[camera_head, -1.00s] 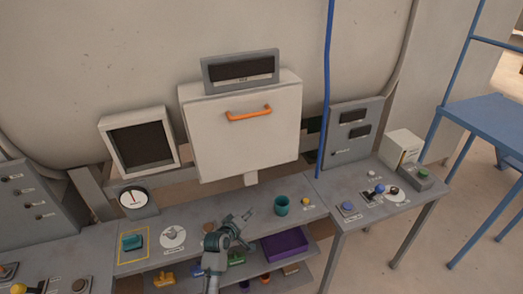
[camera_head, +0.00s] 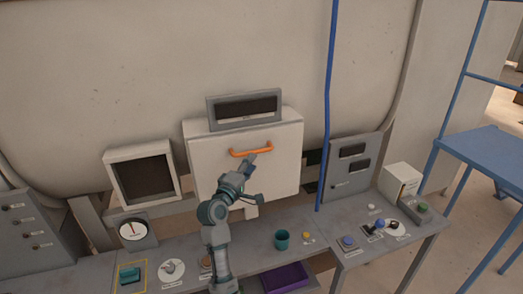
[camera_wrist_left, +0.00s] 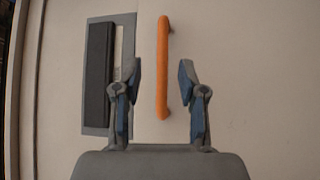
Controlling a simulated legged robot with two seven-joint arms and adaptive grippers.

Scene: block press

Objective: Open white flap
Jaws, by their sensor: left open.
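The white flap (camera_head: 220,163) is the front of a box above the bench, and it looks shut. Its orange bar handle (camera_head: 250,149) runs across the upper part of its front. My left gripper (camera_head: 257,177) is raised in front of the flap, just below the handle. In the left wrist view the open fingers (camera_wrist_left: 160,85) are apart, with the orange handle (camera_wrist_left: 163,70) showing between them. The handle touches neither finger in that view. My right gripper is not in view.
A dark display (camera_head: 245,108) sits on top of the box, and a screen (camera_head: 143,177) stands to its left. The bench holds several buttons and levers.

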